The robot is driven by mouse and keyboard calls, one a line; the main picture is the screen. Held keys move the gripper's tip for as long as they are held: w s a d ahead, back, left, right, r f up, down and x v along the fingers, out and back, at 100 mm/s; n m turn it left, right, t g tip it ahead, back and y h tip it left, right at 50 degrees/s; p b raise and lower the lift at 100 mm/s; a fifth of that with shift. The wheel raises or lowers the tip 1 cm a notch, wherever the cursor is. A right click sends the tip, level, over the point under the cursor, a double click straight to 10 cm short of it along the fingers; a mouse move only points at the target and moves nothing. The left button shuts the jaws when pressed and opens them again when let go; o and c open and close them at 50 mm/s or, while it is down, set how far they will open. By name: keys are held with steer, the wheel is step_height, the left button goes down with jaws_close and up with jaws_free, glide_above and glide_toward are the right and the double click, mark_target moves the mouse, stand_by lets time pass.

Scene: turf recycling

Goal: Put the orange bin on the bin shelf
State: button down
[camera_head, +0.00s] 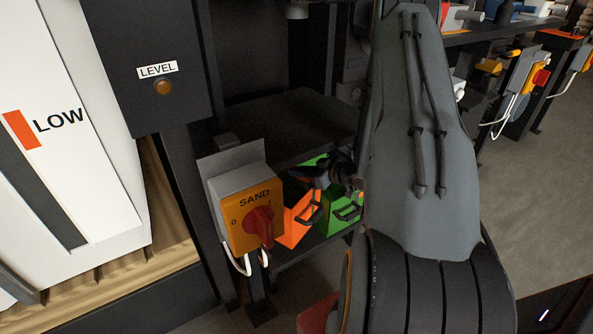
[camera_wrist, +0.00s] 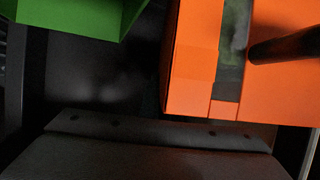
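The orange bin (camera_head: 297,222) with a dark handle is partly hidden behind the SAND switch box in the head view. It stands beside a green bin (camera_head: 338,212), low under a black surface. In the wrist view the orange bin (camera_wrist: 190,75) fills the upper right, with a dark bar across it. The green bin (camera_wrist: 75,12) shows at upper left. My gripper (camera_head: 335,172) is dark and close above the two bins. Its fingers are not clear, and I cannot tell whether it touches either bin. I cannot tell which surface is the bin shelf.
The orange SAND switch box (camera_head: 250,212) with a red knob stands just left of the bins. A black surface (camera_head: 290,125) lies above and behind them. A cabinet with a LEVEL lamp (camera_head: 163,87) is at upper left. Open floor (camera_head: 530,190) shows at right.

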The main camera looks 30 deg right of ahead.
mark_target(298, 191)
steer(key=shift+r+p, duration=0.15)
steer(key=shift+p, duration=0.2)
steer(key=shift+f+b, duration=1.5)
steer(key=shift+f, duration=2.95)
steer(key=c, duration=1.9)
jaws_free()
steer(key=shift+s+f, duration=0.1)
steer(key=shift+r+p+v, duration=0.2)
steer(key=shift+p+v, duration=0.65)
steer(key=shift+v, duration=3.05)
